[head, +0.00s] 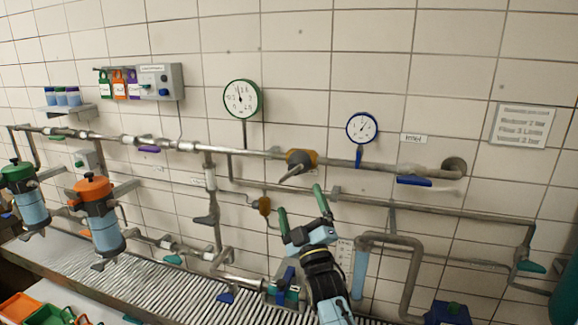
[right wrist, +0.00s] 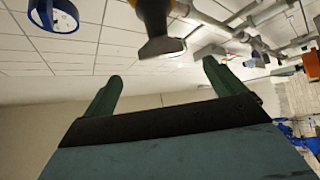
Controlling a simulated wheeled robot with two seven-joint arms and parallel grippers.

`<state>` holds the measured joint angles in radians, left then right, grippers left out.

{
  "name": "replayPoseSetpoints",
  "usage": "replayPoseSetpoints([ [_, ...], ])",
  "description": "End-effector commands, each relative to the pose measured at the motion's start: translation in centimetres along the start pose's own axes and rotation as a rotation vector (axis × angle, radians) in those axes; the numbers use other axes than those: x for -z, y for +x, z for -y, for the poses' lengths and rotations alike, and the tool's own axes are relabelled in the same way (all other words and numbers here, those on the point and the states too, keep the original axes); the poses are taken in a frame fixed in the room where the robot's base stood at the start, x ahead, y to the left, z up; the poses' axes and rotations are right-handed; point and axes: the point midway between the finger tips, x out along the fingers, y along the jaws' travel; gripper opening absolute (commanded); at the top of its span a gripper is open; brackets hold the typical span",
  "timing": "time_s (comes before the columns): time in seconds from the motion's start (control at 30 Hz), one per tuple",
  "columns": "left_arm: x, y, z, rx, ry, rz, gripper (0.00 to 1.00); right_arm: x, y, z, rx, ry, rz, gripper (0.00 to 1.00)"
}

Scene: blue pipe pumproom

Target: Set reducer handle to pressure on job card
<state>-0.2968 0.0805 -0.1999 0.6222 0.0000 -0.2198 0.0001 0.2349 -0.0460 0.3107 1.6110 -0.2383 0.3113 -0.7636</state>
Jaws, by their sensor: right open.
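The reducer (head: 303,156), with an orange-brown body and a grey handle (head: 291,173), sits on the upper pipe at the middle of the head view. The handle points down and left. My right gripper (head: 301,203) is open and empty, below the reducer, fingers pointing up. In the right wrist view the grey handle (right wrist: 160,47) shows just beyond and between the fingertips (right wrist: 160,72), apparently not touched. My left gripper is not in view.
A green-rimmed gauge (head: 242,98) stands left of the reducer, a blue-rimmed gauge (head: 362,127) right of it. A blue lever (head: 413,181) hangs on the same pipe. A lower pipe (head: 400,207) runs behind my right gripper. Orange-topped (head: 93,185) and green-topped filters stand left.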

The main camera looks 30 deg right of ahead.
Motion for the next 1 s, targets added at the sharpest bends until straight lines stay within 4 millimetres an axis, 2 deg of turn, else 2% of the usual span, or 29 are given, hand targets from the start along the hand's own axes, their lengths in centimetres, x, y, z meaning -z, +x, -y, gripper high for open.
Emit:
replayPoseSetpoints([
  [0.03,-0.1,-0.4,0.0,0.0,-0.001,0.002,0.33,0.2,1.2,-0.2,-0.002,0.0,-0.002,0.94],
  [0.3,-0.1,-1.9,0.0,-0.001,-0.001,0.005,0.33,0.2,7.1,-0.2,0.0,0.002,-0.001,0.94],
  [0.5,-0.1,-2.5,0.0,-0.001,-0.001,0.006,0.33,0.1,10.0,-0.1,0.002,0.001,0.0,0.94],
  [0.7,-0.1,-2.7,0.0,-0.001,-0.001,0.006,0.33,0.0,11.2,0.0,0.002,0.002,0.0,0.94],
  [1.0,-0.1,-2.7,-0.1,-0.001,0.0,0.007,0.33,0.0,11.4,0.1,0.002,0.002,0.0,0.94],
])
